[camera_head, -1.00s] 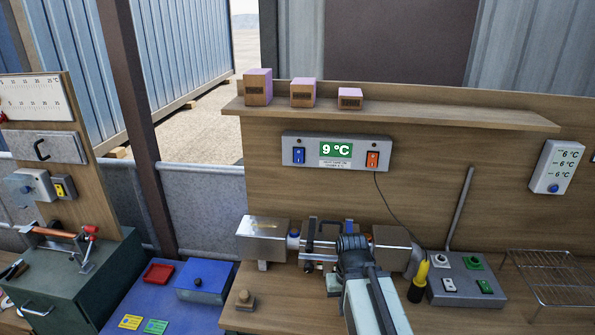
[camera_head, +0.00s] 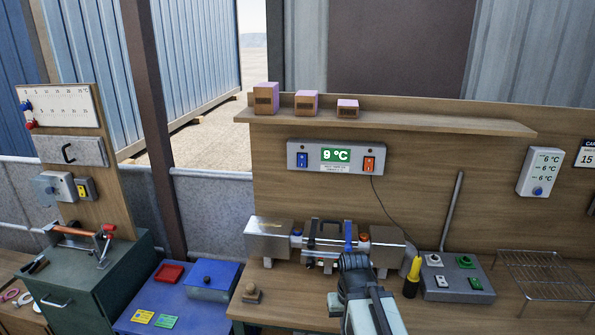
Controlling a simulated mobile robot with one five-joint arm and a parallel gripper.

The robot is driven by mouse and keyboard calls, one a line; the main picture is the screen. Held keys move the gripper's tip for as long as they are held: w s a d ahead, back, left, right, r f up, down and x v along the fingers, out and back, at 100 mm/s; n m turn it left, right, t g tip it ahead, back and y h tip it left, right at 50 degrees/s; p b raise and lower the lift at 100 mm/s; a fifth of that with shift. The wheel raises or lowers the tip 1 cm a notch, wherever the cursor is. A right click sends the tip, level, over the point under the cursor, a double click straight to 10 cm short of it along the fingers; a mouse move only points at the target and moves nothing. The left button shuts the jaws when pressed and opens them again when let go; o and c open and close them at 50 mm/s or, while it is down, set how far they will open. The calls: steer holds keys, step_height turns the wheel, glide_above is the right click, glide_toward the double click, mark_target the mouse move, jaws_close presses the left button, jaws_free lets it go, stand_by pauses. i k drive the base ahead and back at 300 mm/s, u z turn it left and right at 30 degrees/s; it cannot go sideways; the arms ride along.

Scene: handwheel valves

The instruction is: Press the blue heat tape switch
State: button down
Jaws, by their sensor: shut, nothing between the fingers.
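A grey control box (camera_head: 337,157) is mounted on the wooden back panel below the shelf. It has a blue rocker switch (camera_head: 302,160) on its left, a green display reading 9 °C (camera_head: 335,155) in the middle and an orange-red switch (camera_head: 369,164) on its right. My gripper (camera_head: 352,264) is at the front of a metal pipe assembly (camera_head: 322,243), low on the bench and well below the control box. It is apart from the blue switch. Its fingertips are small and hard to make out from behind.
A yellow-and-black screwdriver (camera_head: 412,278) stands beside a grey button box (camera_head: 455,277) right of my arm. A wire rack (camera_head: 545,275) is farther right. Several small boxes (camera_head: 306,103) sit on the shelf. A blue case (camera_head: 212,280) lies to the left. The panel before the switch is clear.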

mark_target(301, 158)
steer(key=u, duration=4.15)
steer(key=k, duration=1.2)
steer(key=z, duration=0.5)
steer(key=i, duration=1)
steer(key=u, duration=0.05)
